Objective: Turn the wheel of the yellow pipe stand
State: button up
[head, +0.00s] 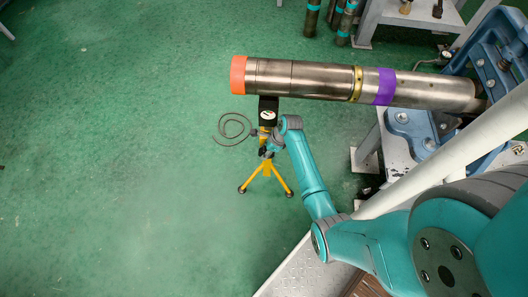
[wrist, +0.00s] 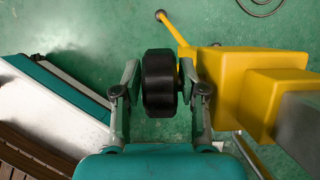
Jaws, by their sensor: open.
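The yellow pipe stand (head: 266,172) stands on the green floor in the head view, under the orange-capped end of a long metal pipe (head: 310,78). In the wrist view its yellow body (wrist: 245,85) fills the right side. The stand's black wheel (wrist: 159,83) is seen edge-on at the centre of the wrist view. My gripper (wrist: 160,80) is open, with one finger on each side of the wheel. The right finger is close to the wheel; I cannot tell whether it touches. In the head view my gripper (head: 268,146) is small beside the stand, and the wheel is mostly hidden.
A blue vise (head: 490,62) holds the pipe's right end. A dark hose (head: 233,128) lies coiled on the floor left of the stand. Upright pipes (head: 330,15) stand at the back. Floor to the left is clear.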

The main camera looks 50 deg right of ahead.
jog(key=shift+w+a+f, duration=0.1)
jog(key=shift+w+f, duration=0.1)
jog(key=shift+f, duration=0.35)
grip_shut()
jog(key=t+y, duration=0.2)
jog(key=t, duration=0.1)
jog(key=shift+s+r, duration=0.1)
jog(key=shift+s, duration=0.05)
jog(key=shift+r+t+y, duration=0.15)
jog(key=shift+t+y, duration=1.25)
jog(key=shift+t, duration=0.3)
